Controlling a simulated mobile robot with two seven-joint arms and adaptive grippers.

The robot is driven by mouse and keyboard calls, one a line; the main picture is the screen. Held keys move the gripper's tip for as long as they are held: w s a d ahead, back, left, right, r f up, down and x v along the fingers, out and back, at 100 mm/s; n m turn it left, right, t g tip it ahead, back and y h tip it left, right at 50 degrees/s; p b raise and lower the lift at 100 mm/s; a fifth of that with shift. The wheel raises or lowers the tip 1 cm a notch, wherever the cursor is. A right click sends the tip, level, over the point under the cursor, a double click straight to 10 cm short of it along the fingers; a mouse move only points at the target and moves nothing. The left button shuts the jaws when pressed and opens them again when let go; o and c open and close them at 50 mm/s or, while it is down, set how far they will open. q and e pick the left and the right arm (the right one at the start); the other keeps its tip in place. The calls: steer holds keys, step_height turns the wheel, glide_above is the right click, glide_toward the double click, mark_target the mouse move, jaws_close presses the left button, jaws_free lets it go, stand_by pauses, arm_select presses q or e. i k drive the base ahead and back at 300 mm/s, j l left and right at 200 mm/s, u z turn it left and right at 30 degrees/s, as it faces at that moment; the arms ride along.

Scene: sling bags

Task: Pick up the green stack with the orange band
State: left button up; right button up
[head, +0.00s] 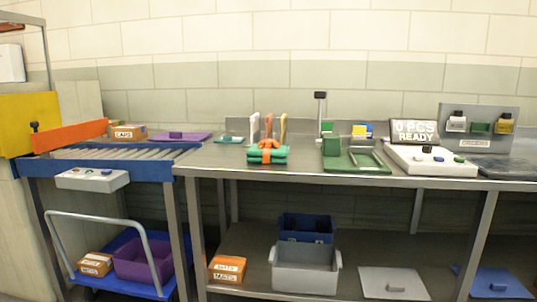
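The green stack with the orange band (267,155) lies on the steel table (214,157), left of the table's middle and near its front edge. It looks like folded green layers with an orange band around the middle and an orange knot or bow on top. Neither of my grippers shows in the head view, and nothing touches the stack from the front.
Upright coloured dividers (268,127) stand just behind the stack. A green tray (358,163) and a white box (431,161) are to its right. A roller conveyor (120,153) adjoins on the left.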

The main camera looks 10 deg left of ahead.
mark_target(268, 151)
steer(key=j+z, duration=0.1)
steer(key=z, duration=0.3)
steer(key=j+z, duration=0.15)
steer(key=z, duration=0.3)
steer(key=j+z, duration=0.15)
steer(key=z, duration=0.25)
steer(key=j+z, duration=0.25)
steer(key=k+j+z, duration=0.2)
steer(key=j, duration=0.2)
steer(key=k+j+z, duration=0.1)
steer(key=j+z, duration=0.15)
steer(key=j, duration=0.1)
